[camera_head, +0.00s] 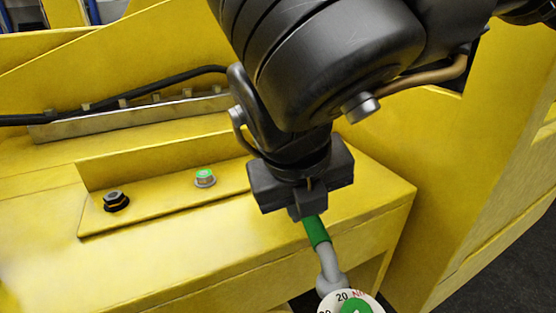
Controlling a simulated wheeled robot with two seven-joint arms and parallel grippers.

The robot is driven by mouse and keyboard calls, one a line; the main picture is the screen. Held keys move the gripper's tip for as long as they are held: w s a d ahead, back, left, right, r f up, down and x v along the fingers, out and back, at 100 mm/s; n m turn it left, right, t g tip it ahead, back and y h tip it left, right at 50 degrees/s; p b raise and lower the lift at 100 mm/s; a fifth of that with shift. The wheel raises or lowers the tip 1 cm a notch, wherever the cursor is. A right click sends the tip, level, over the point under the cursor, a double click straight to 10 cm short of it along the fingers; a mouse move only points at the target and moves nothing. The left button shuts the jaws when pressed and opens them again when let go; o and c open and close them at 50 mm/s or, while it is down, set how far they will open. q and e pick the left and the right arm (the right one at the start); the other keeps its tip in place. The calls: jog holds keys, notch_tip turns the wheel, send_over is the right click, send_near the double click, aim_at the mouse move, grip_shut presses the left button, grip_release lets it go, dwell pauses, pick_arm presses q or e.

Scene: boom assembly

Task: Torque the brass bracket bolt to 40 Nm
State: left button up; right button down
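My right gripper (308,204), on the black arm from the upper right, is shut on the green handle of a torque wrench (327,260). The wrench points down toward the bottom edge. Its round white dial (333,300) has a green centre and a "20" mark; it is cut off by the frame, so the reading cannot be told. Two bolts stand on the yellow bracket plate: a black one (116,201) at the left and a grey one with a green top (205,178) to its right. No brass bolt shows; the arm hides part of the plate. My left gripper is not in view.
The yellow boom (130,280) fills most of the view, with a raised wall behind the bolts. A black cable (170,82) runs along a grey rail (75,128) at the back left. Dark floor (500,260) shows at the lower right.

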jog(key=shift+a+m, duration=0.3)
jog(key=shift+a, duration=0.05)
jog(key=shift+r, duration=0.1)
dwell(0.3)
jog(key=shift+a+m+h+p, duration=0.3)
jog(key=shift+a+m+p, duration=0.4)
jog(key=shift+a, duration=0.65)
jog(key=shift+a+g, duration=0.3)
jog(key=shift+a, duration=0.05)
jog(key=shift+w+a+m+h+p, duration=0.15)
jog(key=shift+a+m+h+p, duration=0.15)
jog(key=shift+a+m+p, duration=0.7)
jog(key=shift+a, duration=0.1)
